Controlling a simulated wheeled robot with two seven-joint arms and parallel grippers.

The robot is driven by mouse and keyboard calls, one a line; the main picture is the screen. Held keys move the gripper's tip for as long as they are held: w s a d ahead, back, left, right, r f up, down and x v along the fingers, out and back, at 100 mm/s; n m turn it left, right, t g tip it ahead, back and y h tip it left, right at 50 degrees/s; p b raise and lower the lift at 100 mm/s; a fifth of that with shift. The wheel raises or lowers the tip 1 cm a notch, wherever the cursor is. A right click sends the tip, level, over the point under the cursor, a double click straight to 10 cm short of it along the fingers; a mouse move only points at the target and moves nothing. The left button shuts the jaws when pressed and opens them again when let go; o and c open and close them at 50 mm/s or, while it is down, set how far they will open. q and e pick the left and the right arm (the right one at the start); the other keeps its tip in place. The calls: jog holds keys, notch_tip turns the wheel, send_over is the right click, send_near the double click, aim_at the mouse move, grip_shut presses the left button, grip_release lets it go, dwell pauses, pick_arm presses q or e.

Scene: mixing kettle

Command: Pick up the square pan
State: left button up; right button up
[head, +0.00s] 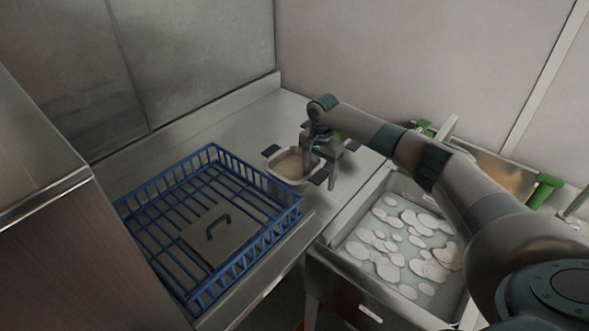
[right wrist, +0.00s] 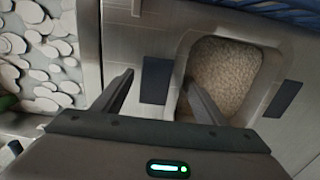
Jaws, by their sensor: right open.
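The square pan (head: 291,166) is a light metal pan with dark handle tabs, standing upright on the steel counter beside the blue rack. It has pale grainy contents. My right gripper (head: 320,162) is open at the pan's right side, pointing down. In the right wrist view the pan (right wrist: 260,117) is at the right, with dark tabs on two sides. There my right gripper (right wrist: 162,84) has its fingers spread, one over the pan and one outside its left wall. I cannot tell whether either finger touches the pan. My left gripper is not in view.
A blue wire rack (head: 262,226) holding a flat lid (head: 212,243) with a handle stands left of the pan. A steel basin (head: 347,236) with several pale, flat pieces is at the right. Walls close off the back. Some bare counter (head: 246,122) shows behind the pan.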

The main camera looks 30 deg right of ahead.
grip_shut()
jog(key=shift+r, duration=0.1)
jog(key=shift+r, duration=0.15)
jog(key=shift+r+b, duration=0.3)
jog(key=shift+b, duration=0.05)
jog(key=r, duration=0.1)
jog(key=r+b, duration=0.1)
jog(key=r, duration=0.1)
jog(key=shift+s+d, duration=0.15)
jog(key=shift+d, duration=0.05)
jog(key=s+d+r+b, duration=0.3)
jog(key=s+d+r, duration=0.3)
jog(key=s, duration=0.3)
jog(key=shift+s+r+b, duration=0.2)
jog(key=shift+r+b, duration=0.2)
jog(key=shift+r, duration=0.15)
jog(key=shift+r, duration=0.1)
